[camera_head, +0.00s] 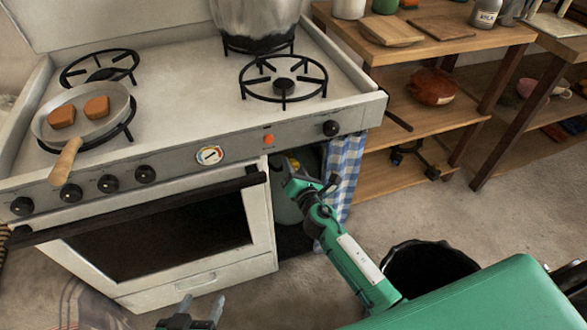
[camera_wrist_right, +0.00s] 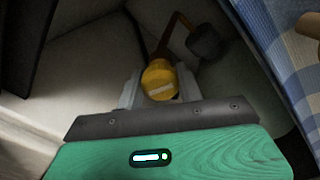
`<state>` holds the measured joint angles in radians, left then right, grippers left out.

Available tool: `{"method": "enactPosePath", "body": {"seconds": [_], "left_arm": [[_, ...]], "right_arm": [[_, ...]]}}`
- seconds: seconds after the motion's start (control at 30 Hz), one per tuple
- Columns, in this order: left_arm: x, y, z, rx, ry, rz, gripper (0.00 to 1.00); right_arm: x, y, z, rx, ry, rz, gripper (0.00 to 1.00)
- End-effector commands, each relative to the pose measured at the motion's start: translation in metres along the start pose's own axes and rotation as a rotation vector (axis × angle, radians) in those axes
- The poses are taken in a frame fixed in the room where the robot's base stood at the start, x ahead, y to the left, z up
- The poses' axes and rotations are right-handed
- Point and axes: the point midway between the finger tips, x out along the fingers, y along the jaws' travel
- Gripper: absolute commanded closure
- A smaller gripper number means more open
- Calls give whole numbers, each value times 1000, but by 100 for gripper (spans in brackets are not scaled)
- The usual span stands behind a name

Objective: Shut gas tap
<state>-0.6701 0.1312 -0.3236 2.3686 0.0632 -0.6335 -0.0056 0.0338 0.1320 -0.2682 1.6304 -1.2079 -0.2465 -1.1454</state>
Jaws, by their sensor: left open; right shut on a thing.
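The gas tap is a yellow round knob (camera_wrist_right: 160,79) with a pale line across its face, running nearly sideways in the right wrist view. It sits on a grey-green gas bottle (camera_head: 309,163) in the open bay right of the oven. My right gripper (camera_wrist_right: 158,86) is shut on the knob, one finger on each side. In the head view my right arm reaches into the bay and hides most of the knob. My left gripper (camera_head: 201,308) is open and empty, low in front of the oven.
The white stove (camera_head: 190,100) carries a pan (camera_head: 88,130) with two brown pieces and a large pot (camera_head: 255,22). A checked curtain (camera_head: 343,172) hangs right of the bottle. A dark hose fitting (camera_wrist_right: 206,43) is behind the knob. A black bin (camera_head: 428,268) stands on the floor.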

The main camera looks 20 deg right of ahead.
Motion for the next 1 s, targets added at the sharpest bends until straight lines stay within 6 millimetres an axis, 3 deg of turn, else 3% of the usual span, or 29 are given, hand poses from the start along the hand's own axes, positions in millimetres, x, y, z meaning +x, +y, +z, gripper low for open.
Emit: {"method": "enactPosePath", "body": {"seconds": [0.5, 1.0], "left_arm": [[6, 16, -5, -17, 137, 40, 43], [4, 12, -6, -10, 107, 30, 43]], "right_arm": [[0, -2, -1, 494, 0, -2, 86], [0, -2, -1, 943, 0, -2, 86]]}}
